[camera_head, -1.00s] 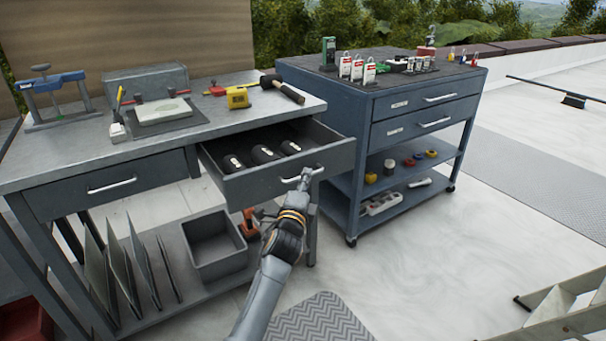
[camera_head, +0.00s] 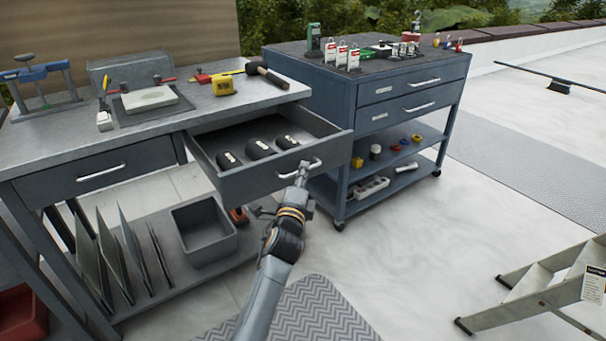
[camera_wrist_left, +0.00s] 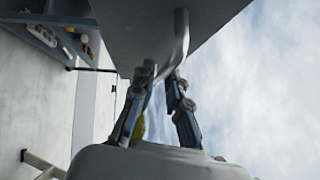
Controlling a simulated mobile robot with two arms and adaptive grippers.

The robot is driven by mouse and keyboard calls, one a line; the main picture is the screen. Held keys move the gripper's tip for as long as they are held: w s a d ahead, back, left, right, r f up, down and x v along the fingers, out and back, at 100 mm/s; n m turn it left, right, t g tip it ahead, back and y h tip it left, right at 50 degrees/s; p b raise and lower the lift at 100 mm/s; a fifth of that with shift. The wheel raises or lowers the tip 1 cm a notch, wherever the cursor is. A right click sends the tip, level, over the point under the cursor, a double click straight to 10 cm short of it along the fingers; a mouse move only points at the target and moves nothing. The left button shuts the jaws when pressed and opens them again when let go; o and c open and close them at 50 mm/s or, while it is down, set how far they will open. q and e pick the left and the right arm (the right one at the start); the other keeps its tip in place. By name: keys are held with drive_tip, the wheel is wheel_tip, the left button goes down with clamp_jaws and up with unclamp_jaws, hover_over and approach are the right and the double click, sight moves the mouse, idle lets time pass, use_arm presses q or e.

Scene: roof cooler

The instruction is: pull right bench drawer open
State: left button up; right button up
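The right bench drawer (camera_head: 262,183) is pulled out of the grey workbench (camera_head: 60,158), and several dark cylindrical items lie inside it. Its bar handle (camera_head: 314,164) is on the front and also shows in the left wrist view (camera_wrist_left: 182,38). My left gripper (camera_head: 302,171) is at this handle, with the arm below it. In the left wrist view its two fingers (camera_wrist_left: 164,90) are closed around the bar. Part of the handle is hidden by the fingers. My right gripper is not in view.
A blue tool cart (camera_head: 340,110) stands close to the right of the drawer. A grey bin (camera_head: 205,240) sits on the bench's lower shelf. The left bench drawer (camera_head: 95,180) is shut. A stepladder (camera_head: 535,290) lies at lower right. The floor ahead of the cart is clear.

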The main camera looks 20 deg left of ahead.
use_arm(q)
drive_tip(key=shift+o, duration=0.8)
drive_tip(key=s+d+f, duration=0.1)
drive_tip(key=s, duration=1.1)
drive_tip(key=shift+d+f, duration=0.15)
drive_tip(key=shift+f, duration=0.1)
drive_tip(key=shift+w, duration=0.1)
